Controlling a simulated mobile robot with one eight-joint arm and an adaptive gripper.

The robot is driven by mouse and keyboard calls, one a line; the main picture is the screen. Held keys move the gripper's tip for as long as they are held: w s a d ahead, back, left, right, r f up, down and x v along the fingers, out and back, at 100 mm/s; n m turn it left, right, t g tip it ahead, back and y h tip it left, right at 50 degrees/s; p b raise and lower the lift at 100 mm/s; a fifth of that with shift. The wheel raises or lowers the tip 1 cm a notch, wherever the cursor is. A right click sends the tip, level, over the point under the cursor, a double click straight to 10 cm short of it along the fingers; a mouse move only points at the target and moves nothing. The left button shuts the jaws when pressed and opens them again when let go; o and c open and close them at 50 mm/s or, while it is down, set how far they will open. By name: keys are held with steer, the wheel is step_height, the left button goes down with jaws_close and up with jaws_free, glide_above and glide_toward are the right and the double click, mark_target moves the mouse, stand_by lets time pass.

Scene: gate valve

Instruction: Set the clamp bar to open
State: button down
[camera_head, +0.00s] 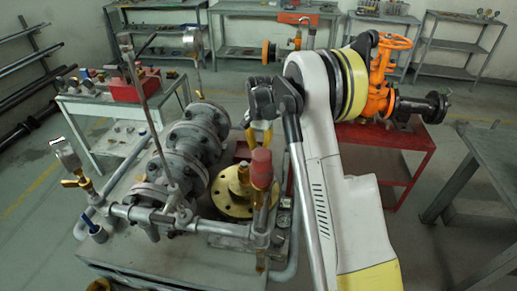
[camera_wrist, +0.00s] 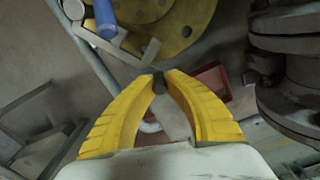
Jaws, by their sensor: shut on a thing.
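My gripper (camera_wrist: 159,79) has two yellow fingers, and its tips are closed on a small dark end of a grey metal bar, which I take to be the clamp bar (camera_wrist: 149,52). Beyond the fingertips this bar shows as a pale angled piece in front of the brass flange (camera_wrist: 178,40). In the head view my gripper (camera_head: 258,138) points down behind the red-topped fitting (camera_head: 261,168), near the brass flange (camera_head: 222,196). There the bar itself is hidden or too small to make out, so its setting cannot be told.
Grey flanged pipework (camera_head: 172,165) stands left of my gripper on a grey bench (camera_head: 135,258). A tall thin rod (camera_head: 146,110) rises from it. A blue part (camera_wrist: 105,20) shows near the flange. A red stand (camera_head: 385,150) with an orange valve (camera_head: 383,72) is at right.

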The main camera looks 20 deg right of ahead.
steer(key=c, duration=1.4)
jaws_free()
steer(key=shift+o, duration=0.2)
step_height(320, 180, up, 12)
